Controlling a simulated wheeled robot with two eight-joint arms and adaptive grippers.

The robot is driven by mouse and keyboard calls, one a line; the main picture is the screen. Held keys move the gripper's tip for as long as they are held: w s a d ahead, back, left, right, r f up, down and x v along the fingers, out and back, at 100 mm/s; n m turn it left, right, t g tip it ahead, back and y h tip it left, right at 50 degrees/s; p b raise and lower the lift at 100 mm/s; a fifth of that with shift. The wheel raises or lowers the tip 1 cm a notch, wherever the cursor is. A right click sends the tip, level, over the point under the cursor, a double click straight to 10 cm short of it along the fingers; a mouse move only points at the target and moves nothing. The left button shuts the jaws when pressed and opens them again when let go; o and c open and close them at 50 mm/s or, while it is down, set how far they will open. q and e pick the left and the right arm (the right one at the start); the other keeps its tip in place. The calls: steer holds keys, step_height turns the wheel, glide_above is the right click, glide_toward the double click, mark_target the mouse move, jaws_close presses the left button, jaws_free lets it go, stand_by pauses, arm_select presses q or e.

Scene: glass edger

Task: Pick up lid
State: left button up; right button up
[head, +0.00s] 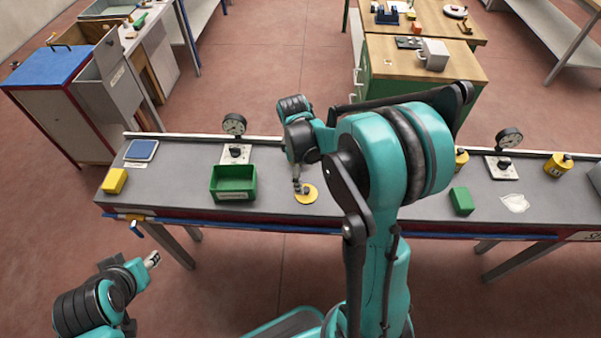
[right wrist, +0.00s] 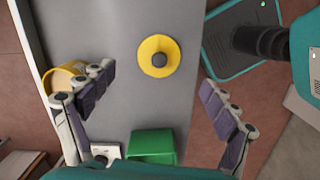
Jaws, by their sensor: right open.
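The lid is a flat yellow disc with a dark round knob, lying on the grey bench in the head view (head: 308,198). The lid also shows in the right wrist view (right wrist: 146,64), upper middle. My right gripper (head: 298,187) hangs over the lid in the head view. In the right wrist view my right gripper (right wrist: 157,82) is open, its fingers wide apart to the left and right of the lid, with nothing between them. My left gripper (head: 153,259) is low at the left, off the bench; its jaw gap is too small to judge.
A green bin (head: 233,190) stands left of the lid. A yellow round container (right wrist: 62,79) is beside the left finger in the wrist view. A dial gauge (head: 234,125) stands behind the bin. A green block (head: 461,201) and a white cloth-like piece (head: 514,203) lie further right.

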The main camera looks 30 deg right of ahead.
mark_target(305, 189)
step_height(305, 189, down, 3)
steer(key=shift+s+a+r+b, duration=0.1)
steer(key=shift+s+r+b, duration=0.05)
steer(key=shift+b, duration=0.35)
steer(key=f, duration=0.1)
steer(key=f+b, duration=0.1)
steer(key=f, duration=0.1)
steer(key=f+b, duration=0.1)
steer(key=f, duration=0.1)
steer(key=shift+d, duration=0.25)
steer(key=c, duration=1.2)
steer(key=shift+s, duration=0.1)
steer(key=shift+c, duration=1.2)
